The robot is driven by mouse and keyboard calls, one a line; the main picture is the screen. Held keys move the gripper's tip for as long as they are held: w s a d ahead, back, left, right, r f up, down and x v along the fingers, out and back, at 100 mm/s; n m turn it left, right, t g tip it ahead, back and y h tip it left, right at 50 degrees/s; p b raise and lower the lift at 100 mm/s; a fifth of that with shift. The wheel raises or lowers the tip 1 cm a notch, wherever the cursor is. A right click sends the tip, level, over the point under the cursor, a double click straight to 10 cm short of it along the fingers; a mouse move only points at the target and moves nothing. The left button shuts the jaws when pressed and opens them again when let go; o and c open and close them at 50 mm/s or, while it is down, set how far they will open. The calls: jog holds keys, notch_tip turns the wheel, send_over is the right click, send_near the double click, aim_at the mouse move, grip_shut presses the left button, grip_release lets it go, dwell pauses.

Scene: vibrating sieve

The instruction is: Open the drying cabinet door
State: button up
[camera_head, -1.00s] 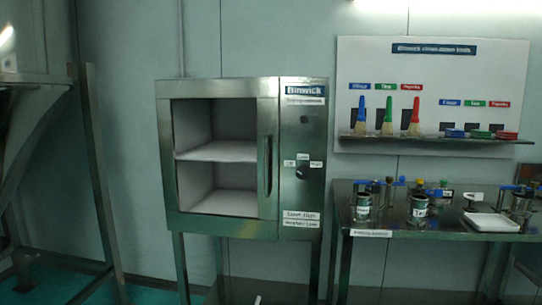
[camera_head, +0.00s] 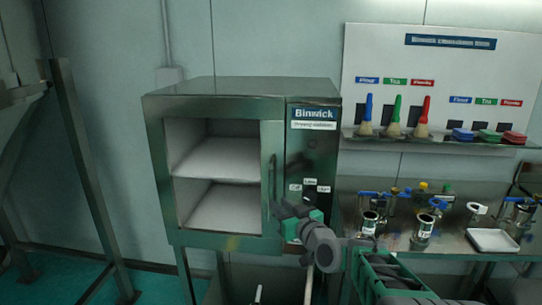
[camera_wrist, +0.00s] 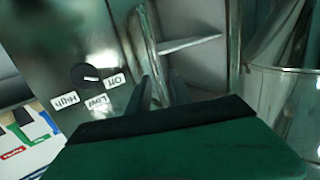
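The drying cabinet (camera_head: 240,87) is a steel box on legs, left of centre in the head view. Its door (camera_head: 222,243) looks shut, and two pale shelves show through its large window. A dark vertical handle (camera_head: 272,178) is at the door's right edge; it also shows in the wrist view (camera_wrist: 139,97), where its lower end passes behind my gripper. My gripper (camera_head: 283,210), green and dark grey, is at the lower end of the handle. Its fingertips are too small and partly hidden to tell whether they are open, or whether they touch the handle.
The control panel with a knob (camera_wrist: 88,77) is right of the door. A steel table (camera_head: 455,250) with jars and a white tray (camera_head: 492,240) stands to the right, below a tool board (camera_head: 440,60) with brushes. A metal frame (camera_head: 85,180) stands at left.

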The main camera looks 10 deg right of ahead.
aim_at(272, 188)
jog(key=shift+t, duration=0.4)
jog(key=x, duration=0.2)
jog(key=r+p+x, duration=0.1)
jog(key=x, duration=0.5)
jog(key=shift+w+d+r+p, duration=0.15)
jog(key=shift+d+r+p, duration=0.15)
jog(key=shift+r+p, duration=0.1)
grip_shut()
dwell(0.5)
